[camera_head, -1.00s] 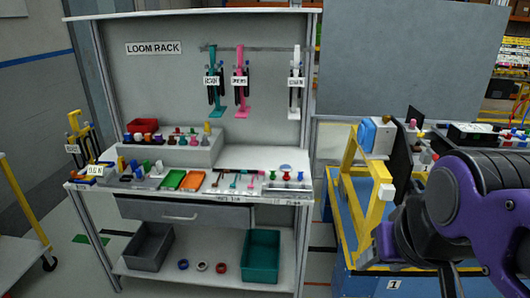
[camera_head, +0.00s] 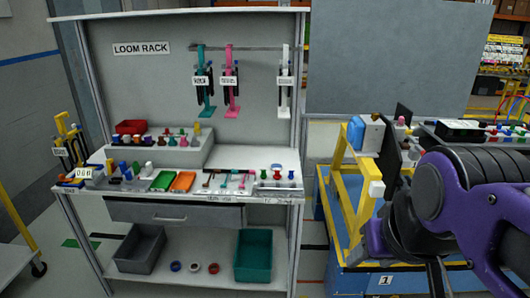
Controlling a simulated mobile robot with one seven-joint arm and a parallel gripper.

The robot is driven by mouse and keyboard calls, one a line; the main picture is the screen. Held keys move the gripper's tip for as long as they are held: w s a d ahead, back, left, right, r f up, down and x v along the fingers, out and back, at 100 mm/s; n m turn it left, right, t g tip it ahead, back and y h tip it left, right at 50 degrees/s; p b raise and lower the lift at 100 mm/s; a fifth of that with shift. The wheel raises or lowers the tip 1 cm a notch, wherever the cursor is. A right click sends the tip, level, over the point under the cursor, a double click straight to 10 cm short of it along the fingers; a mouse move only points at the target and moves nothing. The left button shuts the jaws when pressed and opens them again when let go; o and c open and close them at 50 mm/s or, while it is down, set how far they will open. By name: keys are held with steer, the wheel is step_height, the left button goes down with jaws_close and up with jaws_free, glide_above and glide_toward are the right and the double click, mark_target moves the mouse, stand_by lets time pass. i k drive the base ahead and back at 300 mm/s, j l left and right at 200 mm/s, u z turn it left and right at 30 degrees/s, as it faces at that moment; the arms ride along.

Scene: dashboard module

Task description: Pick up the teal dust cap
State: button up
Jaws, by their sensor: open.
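Several small coloured caps and plugs stand on the grey stepped block (camera_head: 170,157) and along the front of the white loom rack bench (camera_head: 235,158). My purple and black arm fills the lower right, well apart from the bench. I cannot make out my gripper's fingers in this view.
A red bin (camera_head: 130,127), green tray (camera_head: 164,180) and orange tray (camera_head: 182,181) are on the bench. A teal bin (camera_head: 253,256) and grey bin (camera_head: 140,249) sit on the lower shelf. A yellow frame (camera_head: 343,190) stands between the bench and my arm.

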mark_target(171, 142)
steer(key=i+j+u, duration=0.5)
steer(key=j, duration=0.15)
steer(key=i+j+z, duration=0.1)
steer(key=i+j, duration=0.2)
steer(key=i+j+z, duration=0.1)
steer(key=i+j, duration=0.15)
steer(key=j, duration=0.3)
steer(key=i+j+z, duration=0.1)
steer(key=i+j, duration=0.2)
steer(key=j, duration=0.15)
